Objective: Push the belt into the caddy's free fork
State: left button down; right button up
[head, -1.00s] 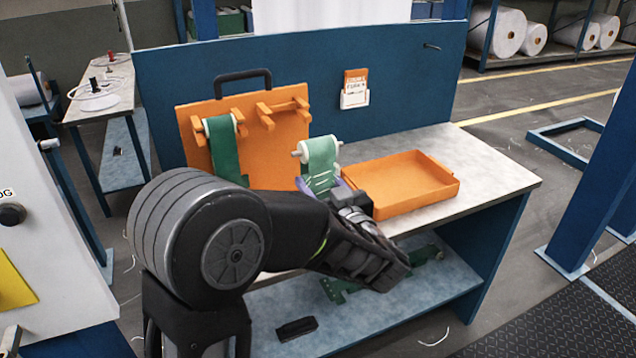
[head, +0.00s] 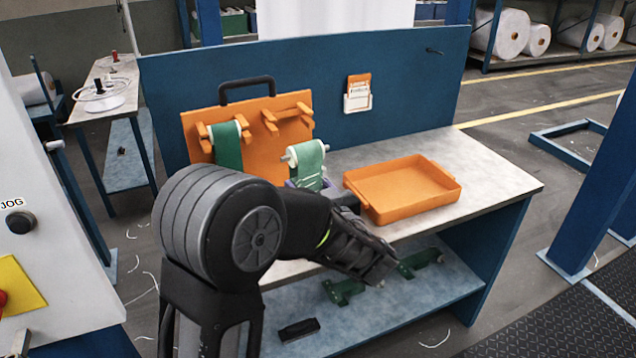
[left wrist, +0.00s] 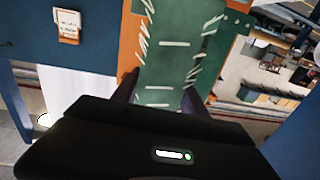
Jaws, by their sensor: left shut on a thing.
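The orange caddy (head: 262,148) stands upright at the back left of the bench, with a black handle on top. Its left fork (head: 203,138) bears a green belt (head: 228,147) on a white roller. Its right fork (head: 290,115) is empty. A second green belt (head: 308,168) with a white roller (head: 290,157) is in front of the caddy, right of and below the empty fork and apart from it. My left gripper (head: 308,184) is shut on this belt, its fingers partly hidden by my arm. In the left wrist view the held belt (left wrist: 165,65) with white stitches rises from between the fingers.
An empty orange tray (head: 405,188) lies on the bench (head: 490,178) right of the held belt. A blue back panel (head: 420,90) with a small orange-and-white card holder stands behind. Green parts (head: 345,291) and a black object lie on the lower shelf.

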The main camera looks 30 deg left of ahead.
pick_arm(q)
jog(key=shift+w+a+r+p, duration=0.3)
jog(key=shift+w+a+p, duration=0.1)
jog(key=shift+w+a, duration=0.25)
jog(key=shift+w+d+m+t+h, duration=0.15)
jog(key=shift+w+d, duration=0.1)
jog(key=shift+w, duration=0.35)
jog(key=shift+w+d+m+t+h, duration=0.15)
jog(key=shift+w+d, duration=0.05)
jog(key=shift+w, duration=0.35)
pick_arm(e)
jog(key=shift+r, duration=0.8)
pick_arm(q)
jog(key=shift+a, duration=0.15)
jog(key=b+x, duration=0.1)
jog(key=x, duration=0.5)
jog(key=shift+w+a+b, duration=0.2)
jog(key=shift+a+b, duration=0.05)
jog(key=shift+b, duration=0.05)
pick_arm(e)
jog(key=shift+f, duration=0.7)
pick_arm(q)
jog(key=shift+r+p, duration=0.2)
jog(key=shift+p, duration=0.15)
pick_arm(e)
jog(key=shift+r, duration=0.35)
pick_arm(q)
jog(key=shift+w+a, duration=0.1)
jog(key=shift+a, duration=0.15)
jog(key=shift+x, duration=0.8)
